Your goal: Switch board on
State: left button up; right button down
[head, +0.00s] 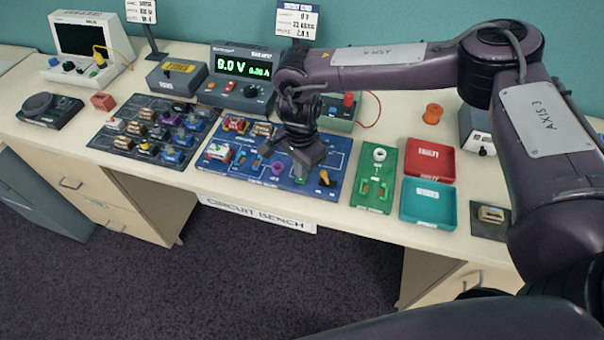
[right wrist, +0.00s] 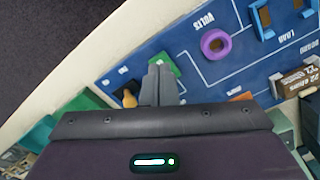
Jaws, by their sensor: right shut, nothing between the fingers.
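The blue circuit board (head: 258,182) lies on the bench, with white traces, several parts and a purple ring (head: 277,168) on it. It also fills much of the right wrist view (right wrist: 140,75). My right gripper (head: 303,172) is over the right part of the board, shut and empty. In the right wrist view its fingers (right wrist: 160,72) are together over a green part (right wrist: 165,62), which they partly hide. A yellow-orange lever-like part (head: 325,178) is just right of the gripper; it also shows beside the fingers in the right wrist view (right wrist: 129,98). I cannot tell whether the fingertips touch anything. My left gripper is out of view.
A power supply (head: 240,75) behind the board reads 9.0 V and 0.00 A. A dark parts tray (head: 110,140) is on the left. A green board (head: 369,200), a red tray (head: 430,160) and a teal tray (head: 428,203) are on the right. The bench's front edge is close to the board.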

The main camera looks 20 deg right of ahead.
jog(key=shift+f+b, duration=0.75)
jog(key=shift+f, duration=0.2)
dwell(0.4)
jog(key=shift+s+r, duration=0.1)
jog(key=shift+r+p, duration=0.75)
jog(key=shift+r, duration=0.15)
jog(key=shift+r+p, duration=1.6)
jog(key=shift+r, duration=0.95)
